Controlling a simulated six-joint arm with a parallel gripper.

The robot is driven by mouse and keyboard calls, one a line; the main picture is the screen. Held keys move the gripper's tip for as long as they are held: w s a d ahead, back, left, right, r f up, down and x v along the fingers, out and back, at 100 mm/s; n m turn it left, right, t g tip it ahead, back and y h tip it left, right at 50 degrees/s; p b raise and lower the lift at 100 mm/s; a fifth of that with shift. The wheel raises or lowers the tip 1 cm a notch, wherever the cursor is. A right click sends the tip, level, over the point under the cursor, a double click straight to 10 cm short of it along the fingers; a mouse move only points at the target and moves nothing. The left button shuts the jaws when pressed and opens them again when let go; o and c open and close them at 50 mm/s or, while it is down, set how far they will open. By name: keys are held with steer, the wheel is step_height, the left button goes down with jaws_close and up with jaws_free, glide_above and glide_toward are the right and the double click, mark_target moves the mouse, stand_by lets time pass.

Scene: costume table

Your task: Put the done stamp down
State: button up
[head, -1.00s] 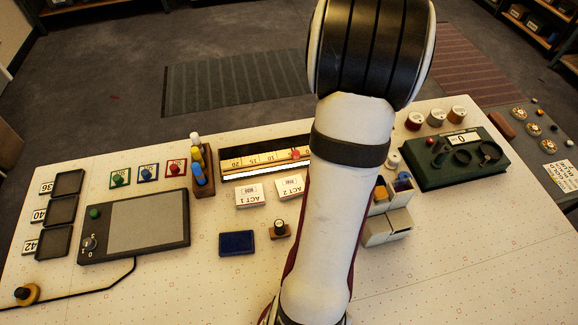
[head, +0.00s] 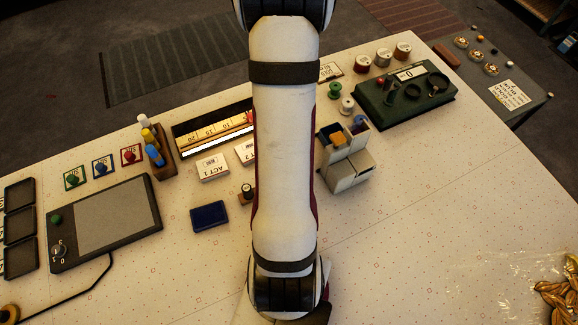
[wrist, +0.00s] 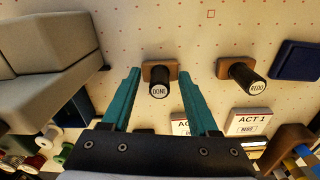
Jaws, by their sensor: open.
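The done stamp (wrist: 159,87) has a black handle with a white DONE label and a brown block base. In the wrist view it appears to stand upright on the pale table (wrist: 150,25). My gripper (wrist: 159,74) is open, with one teal finger on each side of the stamp. A narrow gap shows beside the handle; I cannot tell whether a finger touches the base. In the head view my arm hides the done stamp and my gripper.
The redo stamp (wrist: 248,84) stands close on the right, with the blue ink pad (wrist: 295,60) beyond it. The grey drawer box (wrist: 45,40) is on the left. ACT cards (wrist: 250,122) lie nearby. A clear bag of gold pieces (head: 553,290) lies at the table's right.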

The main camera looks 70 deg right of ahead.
step_height(320, 180, up, 12)
steer(key=shift+a, duration=0.15)
